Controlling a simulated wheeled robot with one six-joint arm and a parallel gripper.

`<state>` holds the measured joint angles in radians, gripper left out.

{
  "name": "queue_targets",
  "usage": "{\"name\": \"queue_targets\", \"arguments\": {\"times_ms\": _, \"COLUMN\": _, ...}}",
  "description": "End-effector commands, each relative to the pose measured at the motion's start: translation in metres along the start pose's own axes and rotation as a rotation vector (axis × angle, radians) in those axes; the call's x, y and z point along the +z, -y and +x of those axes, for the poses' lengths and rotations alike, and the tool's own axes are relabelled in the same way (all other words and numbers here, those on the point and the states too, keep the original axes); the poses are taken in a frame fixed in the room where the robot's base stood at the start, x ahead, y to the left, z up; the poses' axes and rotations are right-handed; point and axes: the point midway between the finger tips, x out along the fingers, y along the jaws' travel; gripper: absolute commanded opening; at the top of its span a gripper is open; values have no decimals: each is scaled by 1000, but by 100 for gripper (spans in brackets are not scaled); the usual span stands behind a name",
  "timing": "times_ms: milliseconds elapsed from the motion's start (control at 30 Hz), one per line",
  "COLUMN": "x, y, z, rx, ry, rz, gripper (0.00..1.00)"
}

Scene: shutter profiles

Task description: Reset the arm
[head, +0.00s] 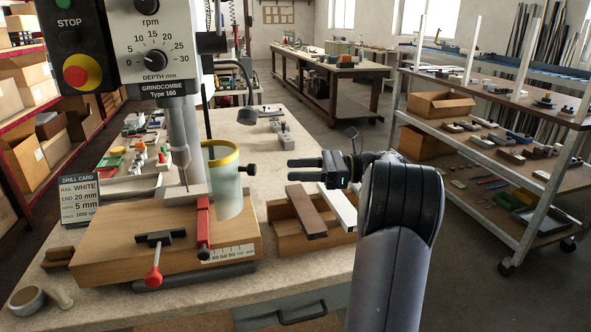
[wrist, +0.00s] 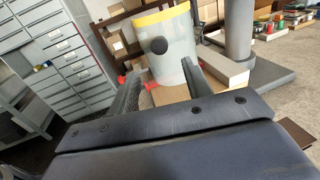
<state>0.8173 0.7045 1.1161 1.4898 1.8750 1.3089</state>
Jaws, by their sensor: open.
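My gripper (head: 298,169) is raised above the bench at the right of the drill press, its fingers pointing left toward the clear drill guard (head: 228,190) with its yellow rim. In the wrist view, my gripper's two fingers (wrist: 168,88) stand apart with nothing held between them. The guard (wrist: 165,50) and its dark round knob show beyond them. My arm (head: 395,235) rises from the bottom right of the head view and bends at the elbow.
A wooden tray (head: 285,243) below my gripper holds a brown profile (head: 307,211) and a white profile (head: 340,207). The drill press (head: 158,60) stands left, with a red-handled clamp (head: 154,275). A shelf trolley (head: 545,185) stands right, with open floor before it.

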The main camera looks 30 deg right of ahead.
Motion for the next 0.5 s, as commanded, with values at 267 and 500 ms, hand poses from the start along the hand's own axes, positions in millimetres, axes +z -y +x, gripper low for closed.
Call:
{"name": "queue_targets", "arguments": {"times_ms": 267, "x": 0, "y": 0, "z": 20, "rx": 3, "ry": 0, "rz": 0, "gripper": 47}}
{"name": "queue_targets", "arguments": {"times_ms": 500, "x": 0, "y": -1, "z": 66, "rx": 5, "ry": 1, "rz": 1, "gripper": 47}}
